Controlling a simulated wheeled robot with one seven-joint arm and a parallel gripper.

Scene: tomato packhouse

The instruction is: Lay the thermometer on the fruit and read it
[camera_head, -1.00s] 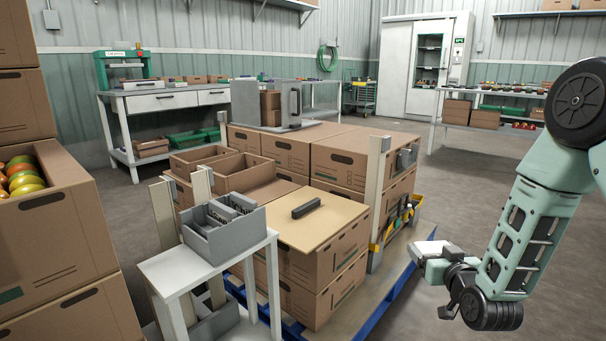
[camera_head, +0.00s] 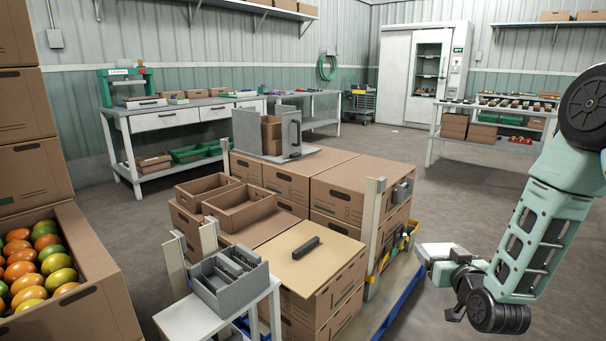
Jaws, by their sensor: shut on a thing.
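The fruit (camera_head: 35,262) is a heap of red, orange and green tomatoes. It lies in an open brown carton (camera_head: 95,295) at the left edge of the head view. My gripper (camera_head: 436,252) is at the right, far from the fruit, and points left. It is shut on a small pale thing, too small here to tell clearly whether it is the thermometer. No readout can be made out on it.
A stack of cartons on a blue pallet (camera_head: 398,317) stands between my gripper and the fruit, with a dark bar (camera_head: 305,247) on its front lid. A white stand (camera_head: 205,318) bears a grey divided box (camera_head: 232,299). Open floor (camera_head: 385,150) lies behind.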

